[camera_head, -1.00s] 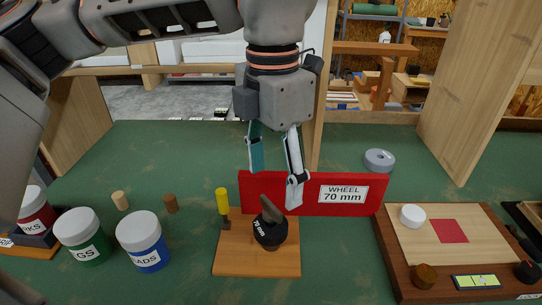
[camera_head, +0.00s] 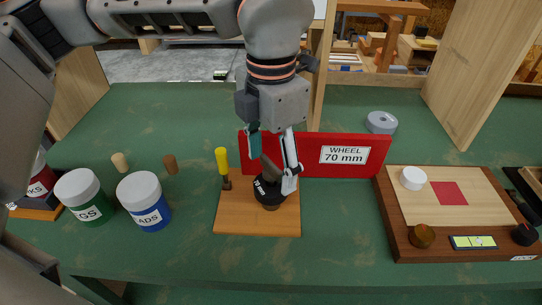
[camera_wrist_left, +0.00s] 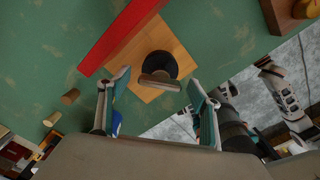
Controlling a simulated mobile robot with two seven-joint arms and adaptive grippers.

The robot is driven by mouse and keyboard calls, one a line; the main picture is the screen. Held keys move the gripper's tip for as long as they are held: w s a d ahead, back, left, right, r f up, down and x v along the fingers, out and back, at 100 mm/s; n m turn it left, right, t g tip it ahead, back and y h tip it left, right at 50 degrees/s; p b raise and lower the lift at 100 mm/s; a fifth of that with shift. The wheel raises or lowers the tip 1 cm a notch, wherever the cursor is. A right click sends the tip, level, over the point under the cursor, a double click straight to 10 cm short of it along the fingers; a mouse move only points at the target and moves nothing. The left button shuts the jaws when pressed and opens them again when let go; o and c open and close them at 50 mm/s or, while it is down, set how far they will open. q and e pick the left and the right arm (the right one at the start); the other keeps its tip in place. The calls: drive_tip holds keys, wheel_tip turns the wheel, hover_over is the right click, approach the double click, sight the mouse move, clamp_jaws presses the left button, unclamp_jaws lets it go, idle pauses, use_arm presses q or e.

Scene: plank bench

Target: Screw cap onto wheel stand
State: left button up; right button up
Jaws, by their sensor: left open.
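The cap is a black round piece marked "70 mm" with a grey-brown bar handle (camera_head: 270,168). It sits upright on the wooden wheel stand base (camera_head: 230,222); whether it is screwed down I cannot tell. In the left wrist view the cap's bar (camera_wrist_left: 159,83) shows over its black disc. My left gripper (camera_head: 272,170) is open, pointing down, with one finger on each side of the bar. No grip on the bar shows. The red sign "WHEEL 70 mm" (camera_head: 365,172) stands just behind. My right gripper is not seen in the head view.
A yellow-handled screwdriver (camera_head: 222,162) stands upright at the base's left. White-lidded jars (camera_head: 146,208) and wooden pegs (camera_head: 170,164) are farther left. A wooden board with knobs (camera_head: 388,225) lies to the right. A grey ring (camera_head: 380,122) lies behind the sign.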

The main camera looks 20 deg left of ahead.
use_arm(q)
drive_tip(key=c, duration=1.3)
drive_tip(key=shift+r+m+p, duration=0.1)
drive_tip(key=shift+m+p, duration=0.3)
drive_tip(key=shift+m, duration=1)
drive_tip(key=shift+m, duration=0.4)
drive_tip(key=shift+m+p, duration=0.5)
drive_tip(key=shift+m, duration=0.2)
